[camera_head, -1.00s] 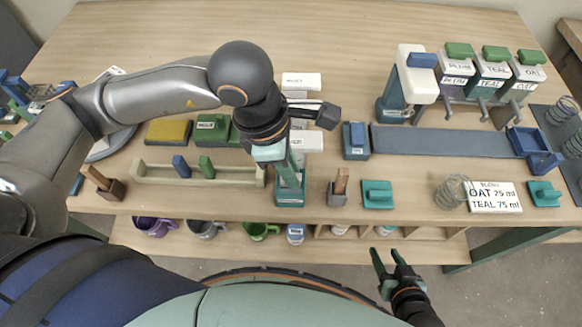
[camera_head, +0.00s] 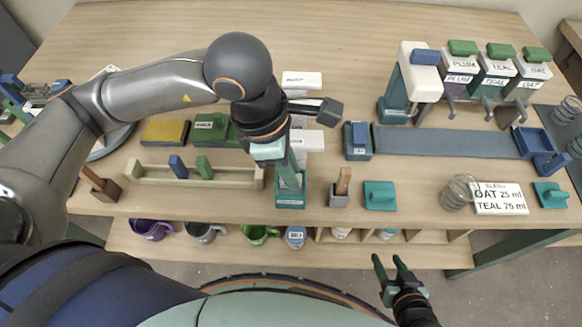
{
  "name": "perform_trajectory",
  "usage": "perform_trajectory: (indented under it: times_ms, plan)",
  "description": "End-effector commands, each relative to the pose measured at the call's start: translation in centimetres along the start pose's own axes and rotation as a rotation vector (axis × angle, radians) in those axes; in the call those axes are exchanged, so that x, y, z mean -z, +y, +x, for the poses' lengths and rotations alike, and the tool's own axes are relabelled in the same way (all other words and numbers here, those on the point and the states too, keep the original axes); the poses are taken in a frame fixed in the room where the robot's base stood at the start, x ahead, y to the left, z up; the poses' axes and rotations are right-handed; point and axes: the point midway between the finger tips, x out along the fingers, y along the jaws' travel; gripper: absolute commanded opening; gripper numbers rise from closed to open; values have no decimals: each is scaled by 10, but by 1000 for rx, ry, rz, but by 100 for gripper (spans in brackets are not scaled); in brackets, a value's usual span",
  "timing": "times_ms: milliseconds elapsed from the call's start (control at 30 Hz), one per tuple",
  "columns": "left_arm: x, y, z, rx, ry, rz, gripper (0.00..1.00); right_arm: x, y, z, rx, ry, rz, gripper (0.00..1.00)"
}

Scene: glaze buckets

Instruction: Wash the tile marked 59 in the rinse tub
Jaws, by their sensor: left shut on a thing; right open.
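My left gripper (camera_head: 283,170) points down over a small teal open container (camera_head: 290,201) with a label at the table's front, and its fingertips reach to or into it. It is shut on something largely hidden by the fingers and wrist. I cannot read a 59 anywhere or tell whether the held thing is that tile. The container's label is too small to read, so I cannot tell whether it is the rinse tub. My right gripper (camera_head: 389,269) is open and empty, in front of the table's front edge and apart from everything.
White blocks (camera_head: 302,80) stand behind my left gripper. A wooden rack (camera_head: 225,181) with blue and green pieces lies left. A grey holder (camera_head: 339,199) and teal block (camera_head: 379,195) stand right. Dispensers (camera_head: 498,68) are at back right; mugs (camera_head: 205,231) sit on the lower shelf.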

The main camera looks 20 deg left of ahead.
Motion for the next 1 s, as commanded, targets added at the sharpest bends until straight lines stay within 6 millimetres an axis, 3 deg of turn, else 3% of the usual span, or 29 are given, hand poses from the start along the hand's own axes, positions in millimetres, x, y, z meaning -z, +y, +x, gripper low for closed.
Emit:
perform_trajectory:
  times_ms: [1000]
  plan:
    - [0,0,2,-1,-1,0,0,-16,0,14,4,-1,0,50]
